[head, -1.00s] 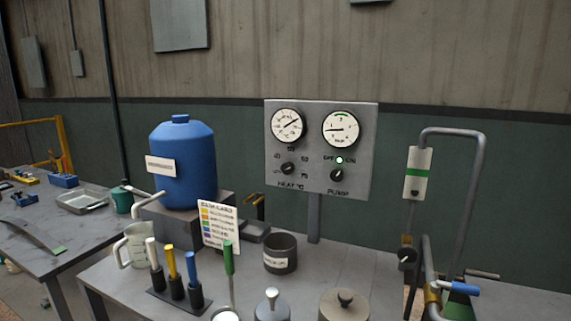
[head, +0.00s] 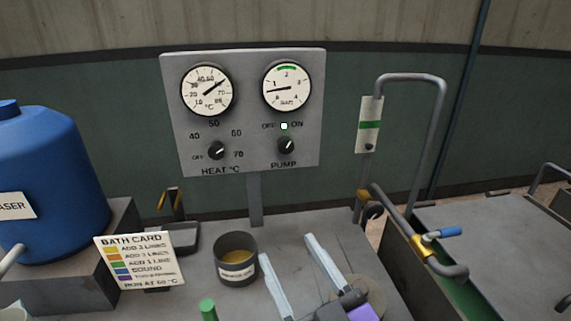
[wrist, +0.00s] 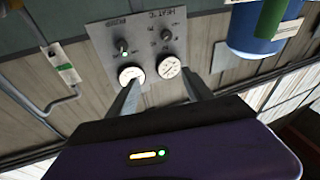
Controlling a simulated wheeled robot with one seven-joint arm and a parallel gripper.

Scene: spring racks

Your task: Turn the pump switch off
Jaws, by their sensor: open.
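The pump switch (head: 286,146) is a black knob with a white pointer on the grey control panel (head: 310,160), under the pressure gauge. Its pointer tilts up and to the right, toward the ON mark, and a small lamp (head: 284,126) above it is lit. In the wrist view the panel appears upside down, with the pump knob (wrist: 122,54) at its left. My gripper (head: 288,248) is open and empty, in front of and below the panel, apart from the knob. Its two fingers also show in the wrist view (wrist: 160,90), pointing toward the panel.
A heat knob (head: 216,151) sits left on the same panel. Below stand a dark pot (head: 236,270) and a bath card (head: 141,262). A blue drum (head: 45,190) is at left. A bent pipe (head: 440,110) rises at right. The space before the panel looks clear.

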